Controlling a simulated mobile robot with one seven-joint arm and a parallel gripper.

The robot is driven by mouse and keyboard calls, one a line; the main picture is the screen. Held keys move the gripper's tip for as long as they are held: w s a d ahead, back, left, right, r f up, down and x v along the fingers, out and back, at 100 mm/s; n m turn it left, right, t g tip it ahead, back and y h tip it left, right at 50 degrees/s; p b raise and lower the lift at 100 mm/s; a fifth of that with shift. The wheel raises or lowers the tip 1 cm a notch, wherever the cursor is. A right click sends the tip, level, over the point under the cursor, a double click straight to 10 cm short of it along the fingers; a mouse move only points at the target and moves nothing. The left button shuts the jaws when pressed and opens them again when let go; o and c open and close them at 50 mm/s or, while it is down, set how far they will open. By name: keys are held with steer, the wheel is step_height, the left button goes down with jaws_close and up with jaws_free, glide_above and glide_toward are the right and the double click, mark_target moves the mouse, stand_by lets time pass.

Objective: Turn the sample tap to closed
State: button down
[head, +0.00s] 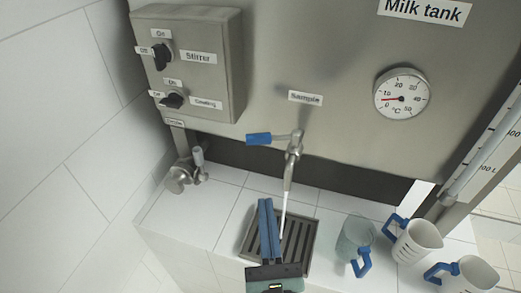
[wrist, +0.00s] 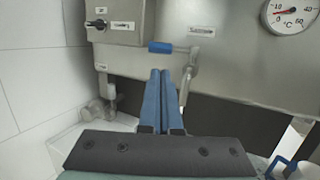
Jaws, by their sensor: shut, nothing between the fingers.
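The sample tap (head: 293,152) sticks out of the steel milk tank below the "Sample" label. Its blue lever (head: 258,139) points left, roughly level. A thin white stream (head: 283,215) runs from the spout down to the slotted drip tray (head: 311,238). My gripper (head: 266,202) is shut and empty, its blue fingers pointing up toward the tap, left of the stream. In the wrist view my gripper's fingertips (wrist: 160,73) appear just below the blue lever (wrist: 160,47), with a gap between; the tap body (wrist: 191,65) is to their right.
A clear jug (head: 354,238) and two white jugs (head: 419,238) with blue handles stand right of the tray. A switch box (head: 205,75) with stirrer and cooling knobs and a lower valve (head: 185,172) are on the left. The tiled ledge left of the tray is clear.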

mark_target(259, 144)
steer(key=p+x, duration=0.3)
steer(key=x, duration=0.8)
steer(key=shift+w, duration=0.15)
steer(key=shift+w+a+r+m+h+b, duration=0.1)
steer(key=shift+w+a+m+h+b, duration=0.3)
steer(key=shift+w+m+h+b, duration=0.5)
steer(key=shift+w+a+m+h+b, duration=0.35)
steer(key=shift+w+h, duration=0.4)
steer(key=shift+h, duration=0.45)
